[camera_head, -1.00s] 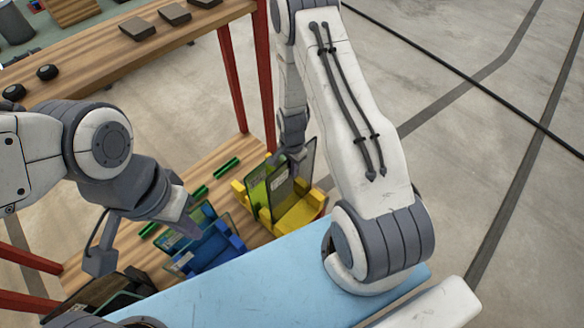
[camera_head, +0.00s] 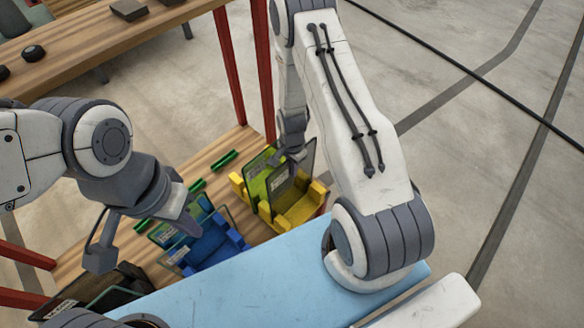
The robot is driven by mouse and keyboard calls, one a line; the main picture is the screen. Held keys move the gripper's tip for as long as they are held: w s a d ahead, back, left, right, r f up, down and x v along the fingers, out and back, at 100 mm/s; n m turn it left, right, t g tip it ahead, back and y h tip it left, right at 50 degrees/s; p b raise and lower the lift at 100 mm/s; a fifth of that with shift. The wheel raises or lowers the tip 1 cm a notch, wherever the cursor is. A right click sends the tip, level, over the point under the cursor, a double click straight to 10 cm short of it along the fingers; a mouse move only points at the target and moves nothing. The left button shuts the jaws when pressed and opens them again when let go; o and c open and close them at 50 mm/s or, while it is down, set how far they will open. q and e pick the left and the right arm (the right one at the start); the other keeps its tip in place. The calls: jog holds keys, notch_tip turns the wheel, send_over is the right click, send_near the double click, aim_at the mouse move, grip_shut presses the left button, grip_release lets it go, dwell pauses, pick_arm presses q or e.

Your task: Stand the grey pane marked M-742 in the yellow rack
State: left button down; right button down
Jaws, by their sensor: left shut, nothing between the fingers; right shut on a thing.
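The yellow rack (camera_head: 303,207) stands on the low wooden table at the centre of the head view. A grey see-through pane (camera_head: 280,194) with a small label stands nearly upright at the rack; the label's text is too small to read. My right gripper (camera_head: 294,160) is shut on the grey pane's upper part. A yellow-green pane (camera_head: 256,186) stands just left of it, also at the rack. The grey pane's lower edge is hidden, so I cannot tell whether it is seated. My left gripper (camera_head: 190,226) is shut and empty, above and beside the blue rack.
The blue rack (camera_head: 218,247) holds bluish panes (camera_head: 176,233) left of the yellow rack. A dark rack (camera_head: 105,288) with panes is at the lower left. Green pieces (camera_head: 224,160) lie behind. A light blue surface (camera_head: 270,284) lies in front; red posts (camera_head: 264,90) stand behind.

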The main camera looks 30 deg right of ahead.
jog(key=shift+w+f+b, duration=0.1)
jog(key=shift+f+b, duration=0.45)
jog(key=shift+f, duration=0.2)
dwell(0.8)
jog(key=c, duration=0.9)
grip_release()
notch_tip(320, 180, up, 10)
jog(key=shift+r+b, duration=0.25)
jog(key=shift+b, duration=0.4)
notch_tip(320, 180, up, 10)
jog(key=p, duration=0.8)
jog(key=shift+p, duration=0.3)
